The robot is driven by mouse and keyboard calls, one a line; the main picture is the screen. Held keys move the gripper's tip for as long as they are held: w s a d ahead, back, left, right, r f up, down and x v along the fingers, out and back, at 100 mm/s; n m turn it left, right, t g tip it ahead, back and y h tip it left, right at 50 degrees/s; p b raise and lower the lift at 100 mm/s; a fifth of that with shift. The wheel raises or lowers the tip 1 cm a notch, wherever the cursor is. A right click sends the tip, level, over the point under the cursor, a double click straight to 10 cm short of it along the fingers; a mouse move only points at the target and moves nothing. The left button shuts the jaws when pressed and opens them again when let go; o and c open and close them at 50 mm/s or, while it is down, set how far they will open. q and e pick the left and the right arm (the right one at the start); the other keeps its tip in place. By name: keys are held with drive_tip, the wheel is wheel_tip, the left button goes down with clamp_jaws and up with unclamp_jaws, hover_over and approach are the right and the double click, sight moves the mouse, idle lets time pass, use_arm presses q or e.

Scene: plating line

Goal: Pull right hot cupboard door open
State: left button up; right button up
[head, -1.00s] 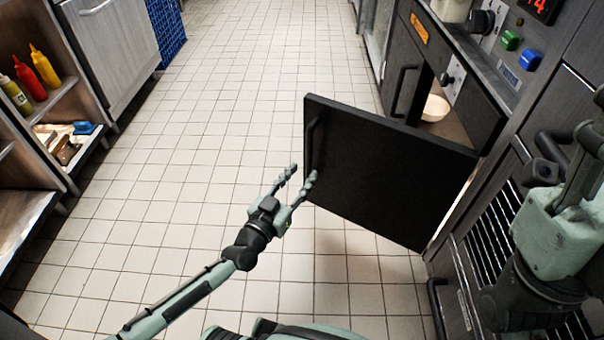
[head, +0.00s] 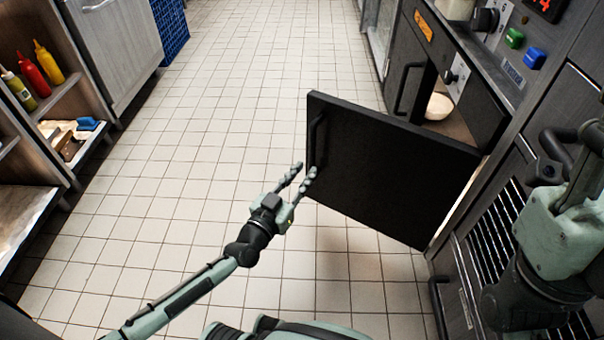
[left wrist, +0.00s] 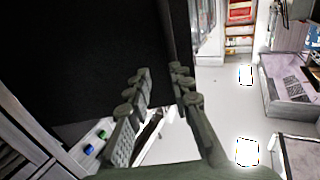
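The right hot cupboard door (head: 385,175) is a black panel standing swung far out into the aisle. Its dark vertical bar handle (head: 315,143) is near its free left edge. My left gripper (head: 298,181) is just below the handle at that free edge. Its two fingers are apart with nothing held between them; whether one touches the door is unclear. In the left wrist view the fingers (left wrist: 160,93) are also apart, and a large black panel fills the upper left. My right arm is at the right of the head view, but its gripper is not visible.
Behind the door the cupboard is open, with a pale bowl (head: 438,106) inside. Another cupboard door with a handle (head: 407,90) is beyond it. Shelves with sauce bottles (head: 33,74) stand at the left. The tiled aisle (head: 215,130) is clear.

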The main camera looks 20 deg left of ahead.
use_arm(q)
drive_tip(key=shift+o, duration=1)
wheel_tip(320, 180, up, 10)
